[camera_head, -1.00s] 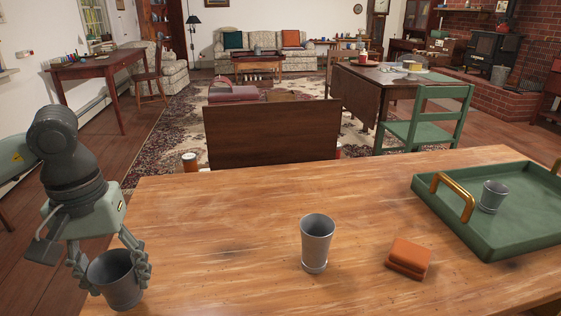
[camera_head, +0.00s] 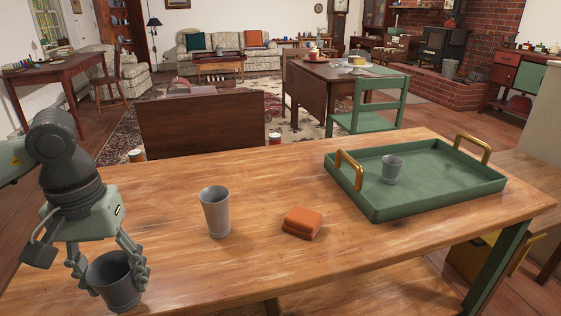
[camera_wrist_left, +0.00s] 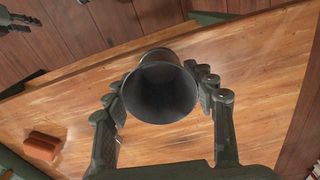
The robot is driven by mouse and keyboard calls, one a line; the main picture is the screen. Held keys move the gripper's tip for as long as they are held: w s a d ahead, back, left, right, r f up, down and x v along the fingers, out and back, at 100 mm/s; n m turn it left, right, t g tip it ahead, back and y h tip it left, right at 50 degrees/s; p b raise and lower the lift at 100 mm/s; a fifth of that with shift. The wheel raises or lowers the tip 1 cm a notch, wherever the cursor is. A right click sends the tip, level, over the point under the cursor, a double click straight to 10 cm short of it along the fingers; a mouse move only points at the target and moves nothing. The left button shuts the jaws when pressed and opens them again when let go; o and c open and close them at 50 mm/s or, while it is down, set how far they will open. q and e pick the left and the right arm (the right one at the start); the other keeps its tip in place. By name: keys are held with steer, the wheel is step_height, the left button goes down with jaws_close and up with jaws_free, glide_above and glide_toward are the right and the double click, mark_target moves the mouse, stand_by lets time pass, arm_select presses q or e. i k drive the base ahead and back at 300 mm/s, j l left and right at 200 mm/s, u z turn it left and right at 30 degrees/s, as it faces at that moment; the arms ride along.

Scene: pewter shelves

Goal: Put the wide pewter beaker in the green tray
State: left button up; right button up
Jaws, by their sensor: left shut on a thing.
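The wide pewter beaker (camera_head: 116,284) is upright between the fingers of my left gripper (camera_head: 108,268), which is shut on it at the lower left of the head view. In the left wrist view I look down into the open mouth of the beaker (camera_wrist_left: 160,88), with a finger on each side. Whether its base touches the table cannot be told. The green tray (camera_head: 381,211) stands at the right of the table with brass handles at its two ends. A small pewter cup (camera_head: 392,169) stands inside it. My right gripper is not seen in the head view.
A taller, narrower pewter beaker (camera_head: 215,212) stands on the wooden table (camera_head: 250,262), between my left gripper and the tray. An orange block or stacked pair (camera_head: 302,222) lies beside it, near the tray's left side. The tray floor around the small cup is clear.

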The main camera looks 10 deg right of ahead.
mark_target(433, 172)
steer(key=l+z, duration=0.3)
steer(key=l, duration=0.65)
steer(key=l+z, duration=0.1)
steer(key=l, duration=0.3)
steer(key=i+l+z, duration=0.1)
steer(key=l, duration=0.3)
steer(key=i+l+z, duration=0.1)
steer(key=l, duration=0.25)
steer(key=i+l+z, duration=0.1)
steer(key=l, duration=0.3)
steer(key=i+l+z, duration=0.1)
steer(key=l, duration=0.25)
steer(key=i+l, duration=0.05)
